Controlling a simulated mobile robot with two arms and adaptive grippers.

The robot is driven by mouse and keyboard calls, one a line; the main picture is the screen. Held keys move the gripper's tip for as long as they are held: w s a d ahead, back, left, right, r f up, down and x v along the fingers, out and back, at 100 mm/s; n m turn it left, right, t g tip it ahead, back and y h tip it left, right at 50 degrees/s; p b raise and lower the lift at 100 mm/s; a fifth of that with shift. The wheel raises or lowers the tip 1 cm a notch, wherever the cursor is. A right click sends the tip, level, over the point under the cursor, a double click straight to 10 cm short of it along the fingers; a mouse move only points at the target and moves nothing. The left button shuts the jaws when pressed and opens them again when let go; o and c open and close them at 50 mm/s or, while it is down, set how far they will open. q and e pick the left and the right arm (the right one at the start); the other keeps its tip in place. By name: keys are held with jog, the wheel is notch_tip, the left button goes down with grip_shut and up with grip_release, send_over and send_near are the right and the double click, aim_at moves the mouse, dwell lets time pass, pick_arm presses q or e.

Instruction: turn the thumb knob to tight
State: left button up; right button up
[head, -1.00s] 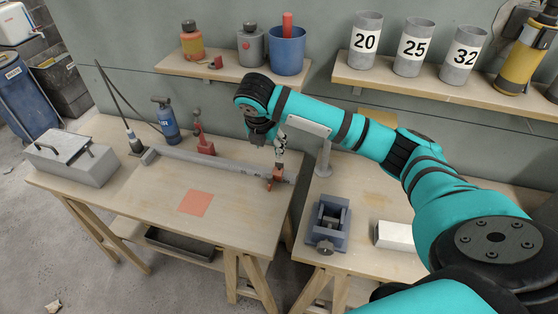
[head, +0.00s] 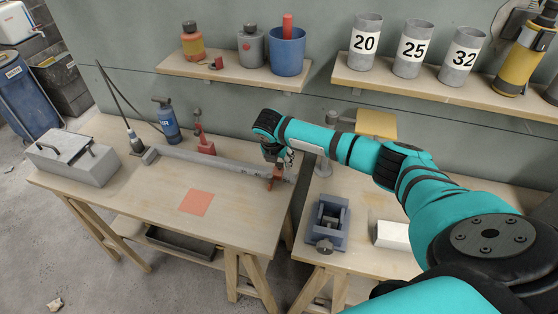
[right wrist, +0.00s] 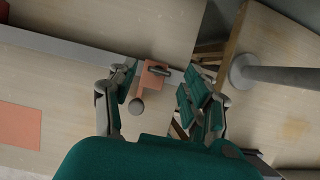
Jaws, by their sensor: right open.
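An orange-red clamp block (head: 276,180) sits at the right end of a long grey rail on the left workbench. My right gripper (head: 284,163) is over the block. In the right wrist view, the gripper (right wrist: 158,92) is open, its fingers on either side of the block with nothing gripped. My left gripper is out of view.
The grey rail (head: 210,160) runs along the bench back. A red tool (head: 203,138) and blue bottle (head: 166,121) stand behind it. A grey post (right wrist: 285,75) stands right of my fingers. A blue vise (head: 327,222) is on the right bench. The left bench's front is mostly clear.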

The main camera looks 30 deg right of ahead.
jog(key=shift+x, duration=0.9)
jog(key=shift+c, duration=0.3)
grip_shut()
